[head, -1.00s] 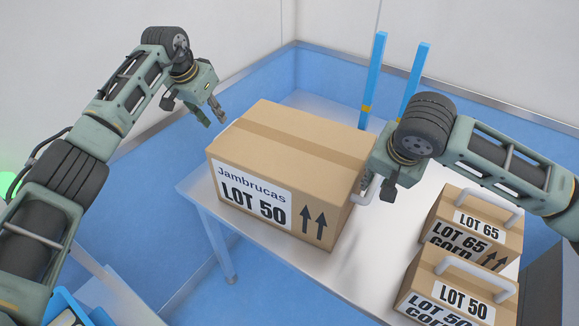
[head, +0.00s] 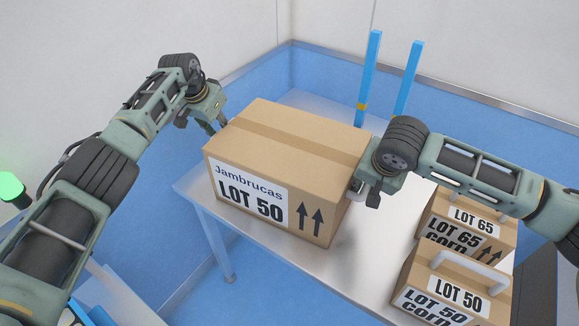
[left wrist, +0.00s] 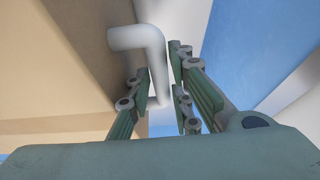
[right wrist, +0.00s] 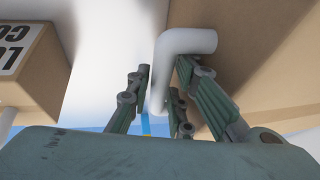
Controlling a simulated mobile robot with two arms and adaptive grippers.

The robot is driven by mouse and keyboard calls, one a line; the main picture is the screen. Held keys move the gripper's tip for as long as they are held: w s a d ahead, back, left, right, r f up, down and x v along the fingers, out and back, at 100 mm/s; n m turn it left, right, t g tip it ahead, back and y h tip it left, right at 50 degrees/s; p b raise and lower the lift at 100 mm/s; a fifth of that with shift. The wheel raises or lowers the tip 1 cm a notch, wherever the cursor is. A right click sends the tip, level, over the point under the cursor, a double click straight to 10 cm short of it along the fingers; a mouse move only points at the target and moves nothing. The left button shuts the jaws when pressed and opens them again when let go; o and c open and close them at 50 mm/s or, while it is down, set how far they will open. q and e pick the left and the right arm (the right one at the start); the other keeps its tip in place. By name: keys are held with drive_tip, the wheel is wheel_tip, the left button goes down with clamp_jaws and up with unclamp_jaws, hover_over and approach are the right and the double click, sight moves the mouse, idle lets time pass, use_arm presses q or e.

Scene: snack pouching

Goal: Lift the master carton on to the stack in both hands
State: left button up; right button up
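The master carton (head: 290,142), a large brown box marked "Jambrucas LOT 50", sits upright on the white table (head: 345,262). It has a pale handle on each end. My left gripper (head: 218,126) is at its left end; in the left wrist view my open fingers (left wrist: 160,92) stand on either side of the left handle (left wrist: 140,38). My right gripper (head: 362,190) is at its right end; in the right wrist view my open fingers (right wrist: 160,95) stand on either side of the right handle (right wrist: 185,42). Neither gripper is closed on its handle.
Two smaller handled cartons, LOT 65 (head: 465,222) and LOT 50 (head: 452,290), stand at the table's right. Two blue posts (head: 370,75) rise behind the master carton. A blue wall (head: 330,80) runs behind. Table in front of the right end is clear.

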use_arm(q)
drive_tip(key=shift+w+f, duration=0.1)
use_arm(e)
drive_tip(key=shift+f, duration=0.15)
use_arm(q)
clamp_jaws()
use_arm(e)
clamp_jaws()
